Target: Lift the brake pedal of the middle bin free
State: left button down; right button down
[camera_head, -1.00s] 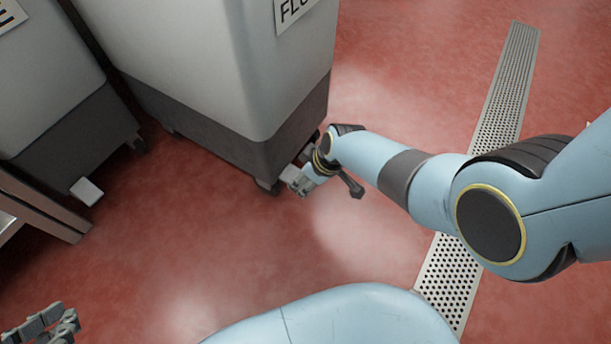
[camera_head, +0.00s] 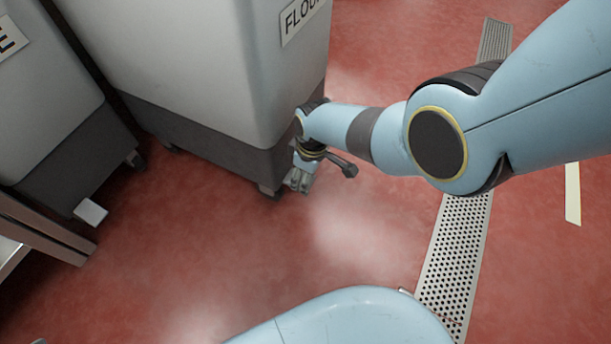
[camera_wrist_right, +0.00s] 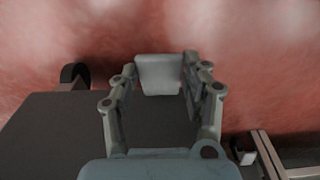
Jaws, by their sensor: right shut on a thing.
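The bin (camera_head: 200,60) with a label starting "FLOU" stands upper centre in the head view, white above a dark grey base (camera_head: 215,140). My right gripper (camera_head: 298,186) is low at the near right corner of that base. In the right wrist view the pale, flat brake pedal (camera_wrist_right: 159,73) is between the fingers of my right gripper (camera_wrist_right: 160,85), which is shut on it. In the head view the gripper hides the pedal. My left gripper is out of view, apart from perhaps a sliver at the bottom left edge.
Another bin (camera_head: 45,90) stands at left with its own white pedal (camera_head: 90,211). A metal frame (camera_head: 45,235) is at the left edge. A perforated drain strip (camera_head: 455,255) crosses the open red floor (camera_head: 230,250).

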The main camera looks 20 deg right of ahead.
jog(key=c, duration=0.6)
grip_release()
notch_tip(320, 180, up, 12)
jog(key=s, duration=0.1)
jog(key=shift+d, duration=0.4)
